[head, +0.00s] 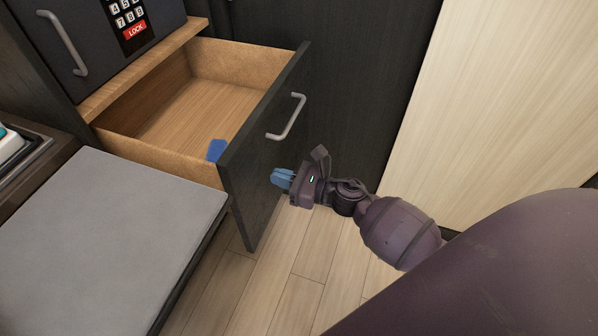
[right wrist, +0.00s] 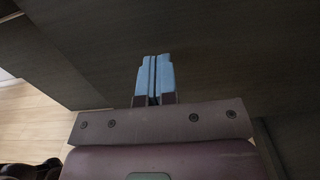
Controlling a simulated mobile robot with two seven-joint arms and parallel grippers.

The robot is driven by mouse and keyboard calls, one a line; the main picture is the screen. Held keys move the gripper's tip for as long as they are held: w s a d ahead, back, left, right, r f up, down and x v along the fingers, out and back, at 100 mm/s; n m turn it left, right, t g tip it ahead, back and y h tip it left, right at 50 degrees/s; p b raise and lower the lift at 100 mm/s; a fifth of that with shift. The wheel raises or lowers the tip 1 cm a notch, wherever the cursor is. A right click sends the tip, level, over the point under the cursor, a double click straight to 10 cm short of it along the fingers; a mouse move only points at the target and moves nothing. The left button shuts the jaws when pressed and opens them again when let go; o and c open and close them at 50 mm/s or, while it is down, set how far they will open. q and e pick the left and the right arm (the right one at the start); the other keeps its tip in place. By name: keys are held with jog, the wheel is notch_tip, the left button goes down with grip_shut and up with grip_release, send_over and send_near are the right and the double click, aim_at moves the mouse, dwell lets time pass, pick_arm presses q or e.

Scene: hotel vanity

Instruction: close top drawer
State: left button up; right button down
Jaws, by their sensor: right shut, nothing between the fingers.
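The top drawer (head: 262,140) is pulled out, with a dark front panel and a light wood inside. Its metal bar handle (head: 289,117) is on the outer face of the front. My right gripper (head: 281,178) has its blue fingers shut and empty. It is at the outer face of the drawer front, below the handle, pointing at the panel. In the right wrist view the shut fingers (right wrist: 153,78) point at a dark surface; I cannot tell if they touch it. My left gripper is not in view.
A small blue item (head: 216,150) is in the drawer near its front corner; I cannot tell what it is. A dark safe (head: 95,35) with a keypad and handle sits above the drawer. A grey-topped seat (head: 105,225) stands at the left. Wooden floor (head: 290,265) shows below.

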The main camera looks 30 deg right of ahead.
jog(key=shift+x, duration=1.05)
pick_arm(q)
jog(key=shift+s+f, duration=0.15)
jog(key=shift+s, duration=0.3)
